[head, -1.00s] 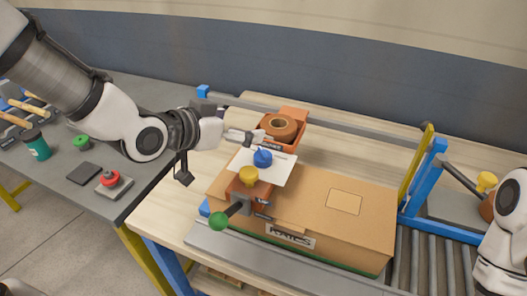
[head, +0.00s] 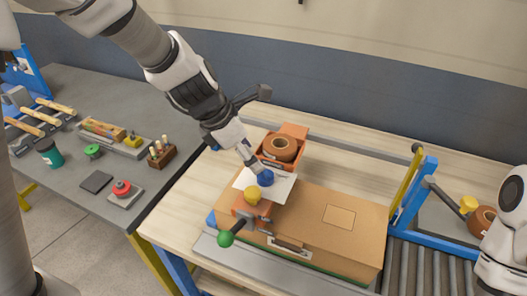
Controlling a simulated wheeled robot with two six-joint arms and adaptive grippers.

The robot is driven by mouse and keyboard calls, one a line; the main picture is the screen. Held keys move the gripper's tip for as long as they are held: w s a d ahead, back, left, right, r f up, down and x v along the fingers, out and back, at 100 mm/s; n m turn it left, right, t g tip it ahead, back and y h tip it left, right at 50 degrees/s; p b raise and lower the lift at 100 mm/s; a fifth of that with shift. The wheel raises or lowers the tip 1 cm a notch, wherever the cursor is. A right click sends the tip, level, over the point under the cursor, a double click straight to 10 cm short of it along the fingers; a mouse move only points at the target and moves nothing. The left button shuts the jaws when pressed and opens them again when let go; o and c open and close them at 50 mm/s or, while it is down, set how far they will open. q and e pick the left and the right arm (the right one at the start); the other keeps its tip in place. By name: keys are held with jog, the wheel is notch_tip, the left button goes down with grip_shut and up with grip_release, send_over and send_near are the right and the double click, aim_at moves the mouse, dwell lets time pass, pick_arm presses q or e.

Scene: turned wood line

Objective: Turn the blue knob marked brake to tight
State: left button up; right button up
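The blue knob (head: 265,178) stands on a white plate (head: 280,188) on top of the orange tape dispenser, above the cardboard box. My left gripper (head: 251,163) reaches down from the upper left, its fingertips right beside the knob on its upper left side. I cannot tell whether they touch it or how far apart the fingers are. The knob's marking and pointer are too small to read. A yellow knob (head: 252,195) and a green-ended lever (head: 226,239) are on the same unit. Only a white part of my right arm shows at the right edge; its gripper is out of view.
A brown tape roll (head: 279,147) sits just behind the blue knob. The cardboard box (head: 355,245) lies below and right. A blue and yellow frame (head: 412,190) stands over the rollers. The grey bench (head: 65,215) at left holds tools and a red button (head: 121,188).

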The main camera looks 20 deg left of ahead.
aim_at(263, 173)
pick_arm(q)
jog(key=shift+g+y, duration=0.3)
jog(key=b+x, duration=0.1)
jog(key=x, duration=0.3)
jog(key=b+x, duration=0.1)
jog(key=x, duration=0.3)
jog(key=shift+w+d+r, duration=0.15)
jog(key=shift+w+d, duration=0.05)
pick_arm(e)
jog(key=shift+f, duration=0.1)
pick_arm(q)
jog(key=shift+s+a+r, duration=0.1)
jog(key=c, duration=1.1)
